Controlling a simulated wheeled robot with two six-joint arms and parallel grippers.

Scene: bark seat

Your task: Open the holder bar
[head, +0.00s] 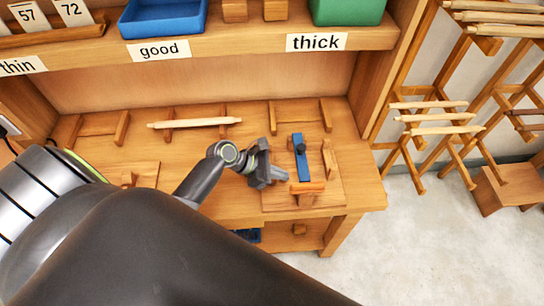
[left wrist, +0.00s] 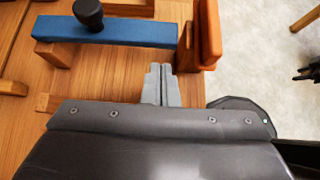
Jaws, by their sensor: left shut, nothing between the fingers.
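The holder bar is a blue bar (head: 298,168) with a black knob (head: 301,148), on a wooden holder board (head: 325,197) at the right of the bench. In the head view it runs front to back, its near end by an orange-brown block (head: 314,187). The left wrist view shows the bar (left wrist: 135,31), its knob (left wrist: 88,12) and the block (left wrist: 207,35) at the top. My left gripper (head: 286,176) is shut and empty, just left of the bar's near end. Its fingertips (left wrist: 160,68) look close to the bar; I cannot tell whether they touch.
A pale stick (head: 195,122) rests on wooden supports at the bench's back. A shelf above carries a blue bin (head: 160,20) and a green bin (head: 347,10). Wooden racks with sticks (head: 440,130) stand at the right.

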